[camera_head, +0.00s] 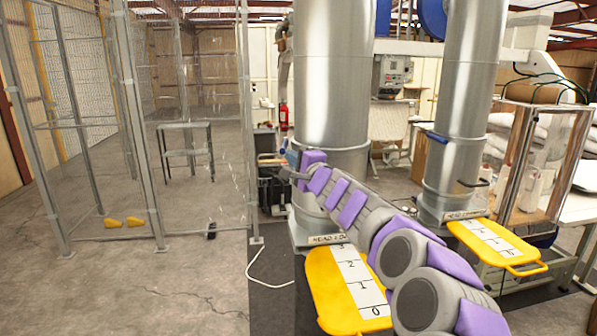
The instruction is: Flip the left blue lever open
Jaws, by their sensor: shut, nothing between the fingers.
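The left steel cylinder (333,75) stands upright in the middle of the view. A small blue piece (284,147), which looks like its blue lever, shows at the cylinder's left edge; it is too small to tell its position. My grey and purple arm reaches from the lower right across the front of this cylinder. My gripper (270,161) is at the cylinder's left side, shut and empty, just below and left of the blue piece. Whether they touch I cannot tell. The right steel cylinder (470,90) has its own blue lever (437,137) at its left side.
A yellow scale board (325,292) lies below the left cylinder, partly behind my arm. Another yellow board (485,243) is at the right. A clear-walled cabinet (540,165) stands far right. Wire-mesh fencing (128,120) stands left. A white cable (262,272) lies on otherwise open floor.

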